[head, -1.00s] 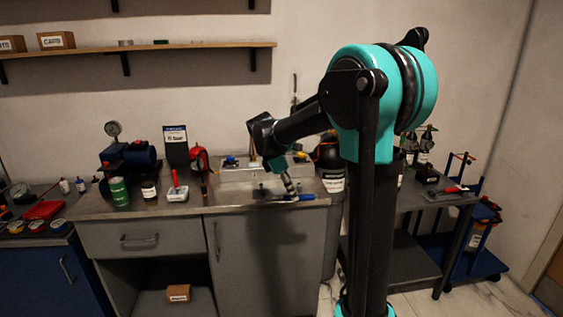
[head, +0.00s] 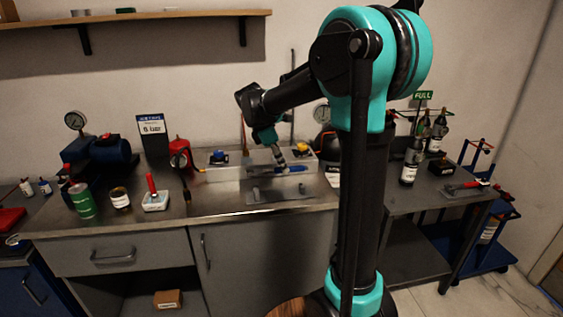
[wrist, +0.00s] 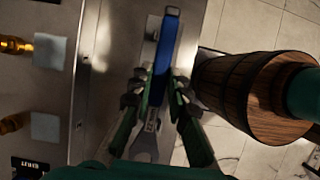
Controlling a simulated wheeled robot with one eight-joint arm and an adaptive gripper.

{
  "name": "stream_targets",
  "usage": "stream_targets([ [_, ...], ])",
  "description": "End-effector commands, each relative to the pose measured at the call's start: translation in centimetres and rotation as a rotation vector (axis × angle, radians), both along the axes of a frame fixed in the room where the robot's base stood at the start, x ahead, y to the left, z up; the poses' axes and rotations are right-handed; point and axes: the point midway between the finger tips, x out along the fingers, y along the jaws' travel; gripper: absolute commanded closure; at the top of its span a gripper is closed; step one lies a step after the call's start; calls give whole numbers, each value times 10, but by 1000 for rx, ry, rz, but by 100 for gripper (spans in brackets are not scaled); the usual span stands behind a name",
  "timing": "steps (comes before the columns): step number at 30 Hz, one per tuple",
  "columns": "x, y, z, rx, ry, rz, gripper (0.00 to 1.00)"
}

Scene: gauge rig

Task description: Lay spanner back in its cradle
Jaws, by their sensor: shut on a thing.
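The spanner has a blue handle and a pale metal open jaw. In the wrist view the spanner (wrist: 165,52) lies between the two fingers of my gripper (wrist: 158,96), which are shut on it. Its open jaw points to the bottom of the picture. In the head view the spanner (head: 291,170) shows at the tip of my gripper (head: 282,164), above the bench's back part. The cradle (head: 281,194), a flat grey plate with two dark uprights, lies lower in the picture, near the bench's front edge. It looks empty. The exact height of the spanner is unclear.
A red-handled tool in a white tray (head: 155,200), a jar (head: 120,198) and a green can (head: 82,201) stand left on the bench. Bottles (head: 410,163) stand on the right table. A wooden barrel-like thing (wrist: 235,90) is close to the right of my gripper in the wrist view.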

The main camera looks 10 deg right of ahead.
Motion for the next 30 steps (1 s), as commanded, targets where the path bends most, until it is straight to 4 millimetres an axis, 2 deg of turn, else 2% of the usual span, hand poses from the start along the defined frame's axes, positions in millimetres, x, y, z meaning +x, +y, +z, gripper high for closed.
stream_targets([
  [10, 0, -1, -5, -1, 0, 1, 100],
  [21, 0, -1, -36, -1, 0, 1, 100],
  [30, 0, -1, -52, -1, 0, 1, 100],
])
